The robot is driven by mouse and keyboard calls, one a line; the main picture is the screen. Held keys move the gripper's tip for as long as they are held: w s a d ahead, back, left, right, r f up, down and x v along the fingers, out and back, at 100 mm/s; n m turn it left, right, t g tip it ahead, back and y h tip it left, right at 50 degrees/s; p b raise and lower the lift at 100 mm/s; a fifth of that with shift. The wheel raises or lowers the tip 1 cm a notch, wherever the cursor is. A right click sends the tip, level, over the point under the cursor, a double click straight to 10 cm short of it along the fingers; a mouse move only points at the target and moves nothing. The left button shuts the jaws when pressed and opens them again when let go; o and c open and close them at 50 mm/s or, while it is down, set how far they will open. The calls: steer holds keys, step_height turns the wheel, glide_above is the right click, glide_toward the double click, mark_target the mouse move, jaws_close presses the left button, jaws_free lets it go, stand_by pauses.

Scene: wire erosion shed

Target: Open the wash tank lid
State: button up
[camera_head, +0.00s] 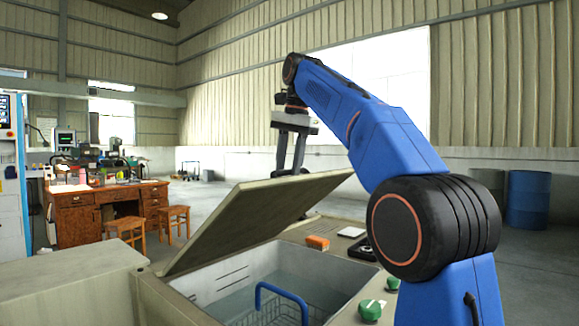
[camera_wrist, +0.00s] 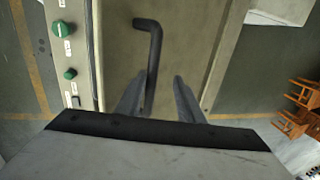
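The wash tank lid (camera_head: 255,215) is a beige panel. It stands tilted partly open above the wash tank (camera_head: 205,275), whose inside shows water and a basket with a blue handle (camera_head: 282,296). The lid's outer face (camera_wrist: 120,62) fills the middle of the wrist view and carries a dark bent bar handle (camera_wrist: 150,50). My gripper (camera_head: 290,165) is behind the lid's raised edge. In the wrist view my gripper (camera_wrist: 155,92) is open, with the handle running between its two fingers. A gap shows at the right finger; contact at the left finger is unclear.
The tank's rim has green knobs (camera_head: 370,310), an orange block (camera_head: 317,242) and a dark dish (camera_head: 362,249). A beige housing (camera_head: 75,285) stands left of the tank. A wooden desk (camera_head: 85,215) and stools (camera_head: 126,226) are farther back. Open floor lies behind.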

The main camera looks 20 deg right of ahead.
steer(key=shift+s+d+r, duration=0.1)
steer(key=shift+s+r, duration=0.1)
steer(key=shift+r, duration=0.05)
steer(key=shift+s, duration=0.15)
